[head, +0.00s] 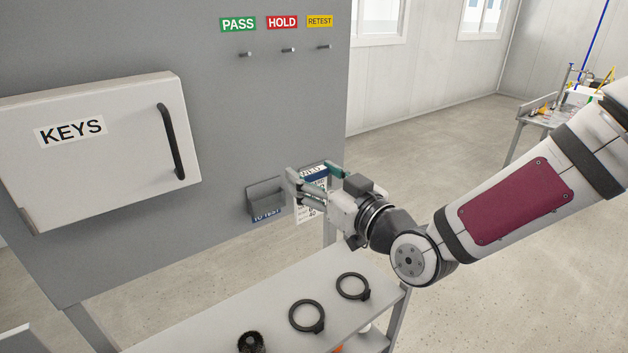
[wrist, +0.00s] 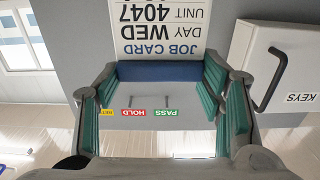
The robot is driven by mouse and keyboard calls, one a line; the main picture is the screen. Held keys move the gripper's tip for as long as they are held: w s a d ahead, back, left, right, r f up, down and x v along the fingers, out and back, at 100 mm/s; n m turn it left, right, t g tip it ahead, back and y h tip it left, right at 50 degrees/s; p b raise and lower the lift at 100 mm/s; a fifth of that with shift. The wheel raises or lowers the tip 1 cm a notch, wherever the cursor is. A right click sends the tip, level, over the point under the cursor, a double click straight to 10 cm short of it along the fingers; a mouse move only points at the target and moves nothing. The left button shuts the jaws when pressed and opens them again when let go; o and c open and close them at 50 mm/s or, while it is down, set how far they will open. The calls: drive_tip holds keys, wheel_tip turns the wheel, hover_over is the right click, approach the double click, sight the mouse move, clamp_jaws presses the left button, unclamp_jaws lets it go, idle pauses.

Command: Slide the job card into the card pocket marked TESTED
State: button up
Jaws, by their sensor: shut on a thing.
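My gripper (head: 312,178) is shut on the job card (head: 311,209), with one finger at each side of it. The card is white with a blue band. In the wrist view the card (wrist: 160,35) appears upside down, reading JOB CARD, DAY WED, UNIT 4047. Its blue band lies between the green finger pads. In the head view the card hangs in front of the grey panel, right of a grey pocket marked TO TEST (head: 266,197). I cannot make out the TESTED pocket; the gripper and card cover that area. Whether the card touches anything there is unclear.
A white KEYS cabinet (head: 100,145) with a black handle juts from the panel (head: 225,120) at left. Three small hooks sit under PASS, HOLD and RETEST labels. Below, a shelf (head: 250,310) bears two black rings (head: 307,316) and a brush-like black item (head: 251,343).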

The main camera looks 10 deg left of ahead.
drive_tip(key=shift+r+p, duration=1.35)
drive_tip(key=shift+r, duration=0.95)
drive_tip(key=shift+w+f, duration=0.1)
